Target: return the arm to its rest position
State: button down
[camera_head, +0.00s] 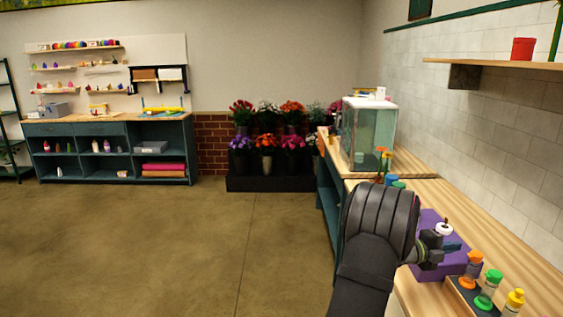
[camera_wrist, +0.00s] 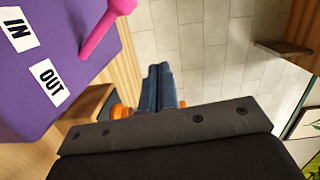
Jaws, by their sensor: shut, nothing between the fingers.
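My gripper (camera_head: 452,246) is at the right in the head view, over the wooden counter beside the purple box (camera_head: 428,218). In the wrist view the two dark blue fingers of my gripper (camera_wrist: 158,90) are together with nothing between them. The purple box (camera_wrist: 50,95) is at the left there, with white IN and OUT labels and a pink rod-like piece (camera_wrist: 103,28) on it. My dark arm hides part of the counter and box in the head view.
A dark holder with orange (camera_head: 474,257), green (camera_head: 487,288) and yellow (camera_head: 514,299) capped vials stands close in front of my gripper. A glass tank (camera_head: 368,130) stands farther back. A tiled wall (camera_head: 500,150) and shelf (camera_head: 495,64) bound the right. The floor at left is clear.

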jog(key=a+r, duration=0.3)
jog(key=a, duration=0.5)
jog(key=d, duration=0.2)
jog(key=w+d, duration=0.1)
jog(key=d, duration=0.4)
jog(key=shift+w+f, duration=0.2)
jog(key=shift+w, duration=0.1)
jog(key=s+d+f, duration=0.2)
jog(key=s+f, duration=0.1)
jog(key=s+a, duration=0.2)
jog(key=a, duration=0.8)
jog(key=w+a+f+m+g, duration=0.1)
jog(key=w+a+m, duration=0.2)
jog(key=a+m, duration=0.7)
jog(key=w+a+f+m, duration=0.2)
jog(key=a+m, duration=0.8)
jog(key=a, duration=0.5)
jog(key=shift+w+g+h, duration=0.4)
jog(key=shift+w, duration=0.15)
